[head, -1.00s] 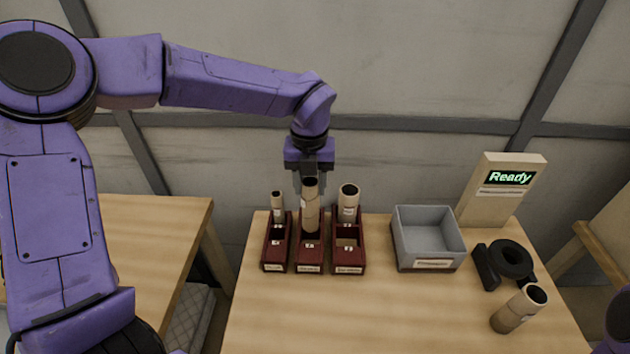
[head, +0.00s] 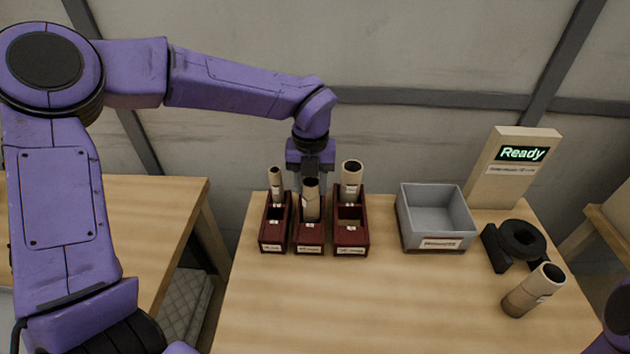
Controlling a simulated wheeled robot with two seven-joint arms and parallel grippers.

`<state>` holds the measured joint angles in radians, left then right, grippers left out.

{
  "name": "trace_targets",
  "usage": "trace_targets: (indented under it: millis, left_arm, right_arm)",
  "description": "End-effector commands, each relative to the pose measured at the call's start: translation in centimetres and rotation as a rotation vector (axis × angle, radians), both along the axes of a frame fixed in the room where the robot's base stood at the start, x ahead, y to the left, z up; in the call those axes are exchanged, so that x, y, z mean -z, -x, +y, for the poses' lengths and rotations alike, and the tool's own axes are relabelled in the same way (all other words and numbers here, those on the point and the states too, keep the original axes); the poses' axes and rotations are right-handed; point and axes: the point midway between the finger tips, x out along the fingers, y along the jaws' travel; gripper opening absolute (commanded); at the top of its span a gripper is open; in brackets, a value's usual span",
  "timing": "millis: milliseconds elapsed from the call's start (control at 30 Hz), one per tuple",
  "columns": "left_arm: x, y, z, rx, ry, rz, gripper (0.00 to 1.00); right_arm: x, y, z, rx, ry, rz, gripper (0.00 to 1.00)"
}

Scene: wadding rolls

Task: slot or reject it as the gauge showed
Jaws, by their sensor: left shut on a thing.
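My left gripper (head: 312,185) reaches down from above and is shut on a cardboard roll (head: 311,206). That roll stands upright in the middle dark red rack (head: 310,237). The left rack (head: 274,236) holds a thinner roll (head: 276,184), and the right rack (head: 351,238) holds a wider roll (head: 351,182). The gauge display (head: 521,154) at the back right reads "Ready". The dark ring-shaped gauge (head: 521,240) in front of it is empty. Only a bit of my right arm shows at the right edge; its gripper is out of view.
A grey, labelled bin (head: 437,243) stands right of the racks. Another roll (head: 533,290) leans or lies tilted on the table (head: 400,310) at the front right. The table's front middle is clear. A second table (head: 180,200) stands at the left.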

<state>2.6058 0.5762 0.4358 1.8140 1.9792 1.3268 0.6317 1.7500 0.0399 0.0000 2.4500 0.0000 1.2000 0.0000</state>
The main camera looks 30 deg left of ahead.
Motion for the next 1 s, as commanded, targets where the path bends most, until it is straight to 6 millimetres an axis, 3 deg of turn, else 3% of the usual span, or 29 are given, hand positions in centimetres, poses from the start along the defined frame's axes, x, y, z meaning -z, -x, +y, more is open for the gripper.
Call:
trace_targets:
  millis: [200, 233, 300, 667, 1000]
  left_arm:
    - [0.0, 0.0, 0.0, 0.000, 0.000, 0.000, 0.25]
    - [0.0, 0.0, 0.0, 0.000, 0.000, 0.000, 0.48]
    - [0.0, 0.0, 0.0, 0.000, 0.000, 0.000, 0.71]
    - [-0.7, -0.1, 0.0, 0.000, 0.000, -0.002, 0.71]
    - [-8.1, -0.3, 0.0, -0.002, 0.000, -0.004, 0.71]
  right_arm:
    - [0.0, 0.0, 0.0, 0.000, 0.000, 0.000, 0.43]
    - [0.0, 0.0, 0.0, 0.000, 0.000, 0.000, 0.43]
    - [0.0, 0.0, 0.0, 0.000, 0.000, 0.000, 0.43]
    - [0.1, 0.0, 0.0, 0.000, 0.000, 0.000, 0.43]
    - [0.6, 0.0, 0.0, 0.000, 0.000, 0.000, 0.43]
